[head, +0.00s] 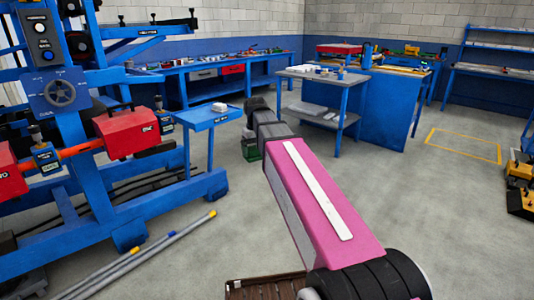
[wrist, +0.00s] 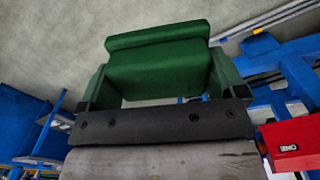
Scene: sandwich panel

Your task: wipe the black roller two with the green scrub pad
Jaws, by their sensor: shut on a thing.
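The green scrub pad (wrist: 160,70) fills the middle of the wrist view. My gripper (wrist: 160,82) is shut on it, with a dark green finger at each side. In the head view, a small part of green (head: 250,148) shows beyond my arm's grey end. The fingers themselves are hard to make out there. The blue machine stands at the left of the head view, with dark round parts (head: 79,44) high on its frame. I cannot tell which part is black roller two. The pad appears clear of the machine.
A red box (head: 127,132) sits on the machine, and another red box shows in the wrist view (wrist: 292,145). A small blue stand (head: 208,118) is beside the machine. Long poles (head: 140,255) lie on the floor. A blue table (head: 325,76) stands behind.

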